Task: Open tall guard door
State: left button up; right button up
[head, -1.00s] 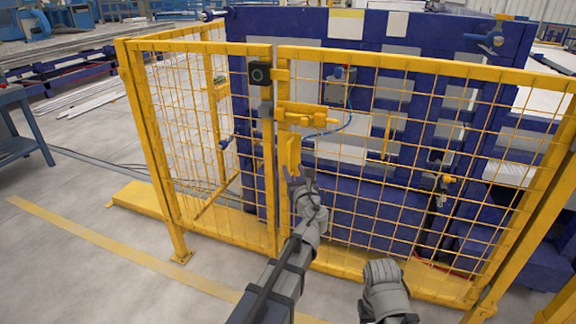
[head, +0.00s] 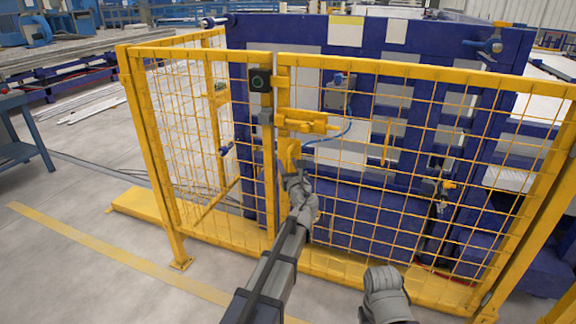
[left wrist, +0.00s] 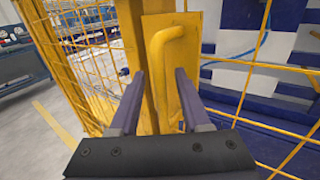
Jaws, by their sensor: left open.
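The yellow guard door (head: 395,155) is a mesh panel in a yellow frame and stands shut, its left edge beside the fixed post. A yellow latch block (head: 303,121) sits high on that edge, with a yellow handle (head: 289,157) below it. In the left wrist view the bent-bar handle (left wrist: 160,65) stands ahead between the fingers. My left gripper (left wrist: 158,105) is open, its two fingers on either side of the handle's lower part; I cannot tell whether they touch it. In the head view the left arm hides part of the handle. My right gripper is not clearly seen.
A fixed mesh panel (head: 195,140) stands left of the door, with a black switch box (head: 260,78) on its post. A blue machine (head: 400,35) fills the space behind. A yellow floor line (head: 110,255) and a blue table (head: 20,130) lie to the left.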

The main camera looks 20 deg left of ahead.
pick_arm(q)
grip_shut()
dwell(1.3)
